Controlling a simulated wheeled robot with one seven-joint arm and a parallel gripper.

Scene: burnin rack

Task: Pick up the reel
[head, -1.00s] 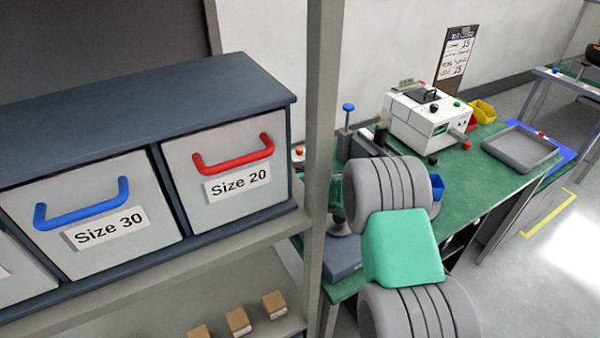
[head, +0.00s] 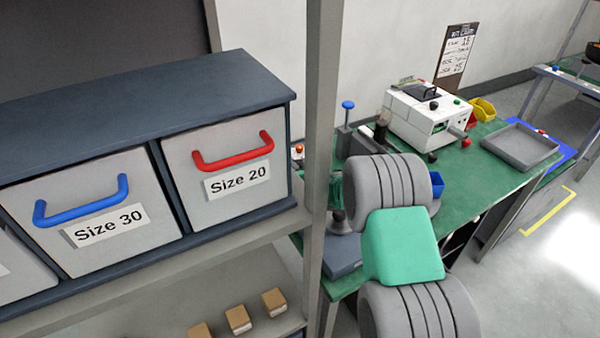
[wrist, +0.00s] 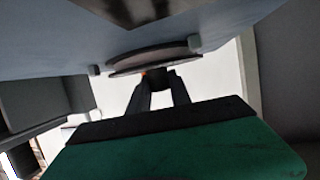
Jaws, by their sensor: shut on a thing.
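In the wrist view my gripper (wrist: 159,88) shows as two dark fingers closed around a small black part below a dark, flat disc. I take the disc to be the rim of the reel (wrist: 152,62), seen nearly edge-on. The disc lies close to a large blue-grey surface at the top of that view; I cannot tell whether they touch. In the head view my grey and green arm hides the gripper, and I cannot make out the reel there.
A shelf holds drawers marked Size 30 (head: 85,215) and Size 20 (head: 225,165); its upright (head: 322,120) stands close left of my arm. The green bench (head: 465,185) carries a white machine (head: 425,118), yellow bin (head: 482,109) and grey tray (head: 520,147). Small boxes (head: 238,319) sit below.

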